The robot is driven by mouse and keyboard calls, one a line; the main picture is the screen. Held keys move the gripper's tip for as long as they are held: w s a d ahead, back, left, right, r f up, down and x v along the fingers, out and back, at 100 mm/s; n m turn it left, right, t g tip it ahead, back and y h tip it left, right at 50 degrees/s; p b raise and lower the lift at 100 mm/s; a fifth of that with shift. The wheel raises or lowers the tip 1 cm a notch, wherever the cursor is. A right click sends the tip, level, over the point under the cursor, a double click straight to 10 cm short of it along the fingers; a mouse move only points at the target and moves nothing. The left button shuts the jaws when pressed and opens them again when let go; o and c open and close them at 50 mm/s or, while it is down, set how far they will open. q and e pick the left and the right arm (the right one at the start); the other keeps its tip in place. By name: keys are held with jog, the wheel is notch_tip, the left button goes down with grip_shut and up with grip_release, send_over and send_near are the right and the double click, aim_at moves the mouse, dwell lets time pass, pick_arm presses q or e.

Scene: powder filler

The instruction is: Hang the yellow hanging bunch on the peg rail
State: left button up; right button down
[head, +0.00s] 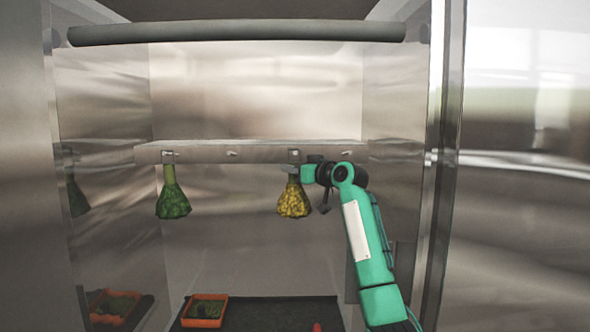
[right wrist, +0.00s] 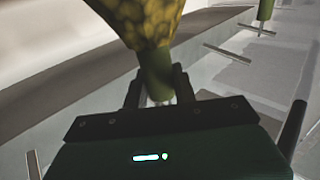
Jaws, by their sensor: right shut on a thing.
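The yellow hanging bunch (head: 293,199) hangs head down just below the peg rail (head: 262,154) in the head view, right of its middle. My right gripper (head: 291,171) is shut on its green stem, close under the rail. In the right wrist view the yellow head (right wrist: 145,20) and the stem (right wrist: 156,75) sit between the fingers. A peg (head: 294,154) shows right above the bunch; whether the stem's top is on it is hidden. My left gripper is not in view.
A green bunch (head: 173,196) hangs from the rail's left peg. A bare peg (head: 232,153) sits between the two bunches. An orange tray (head: 205,311) stands on the dark mat (head: 262,315) below. Metal walls and a grey bar (head: 240,31) frame the space.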

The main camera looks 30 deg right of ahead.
jog(key=c, duration=1)
grip_release()
jog(key=shift+c, duration=0.2)
jog(key=shift+s, duration=0.15)
jog(key=shift+s+d+f+b, duration=0.1)
jog(key=shift+s+b, duration=0.2)
jog(key=shift+b, duration=0.05)
jog(key=s+d+b, duration=0.1)
jog(key=s+b, duration=0.2)
jog(key=s, duration=0.3)
jog(key=shift+s, duration=0.3)
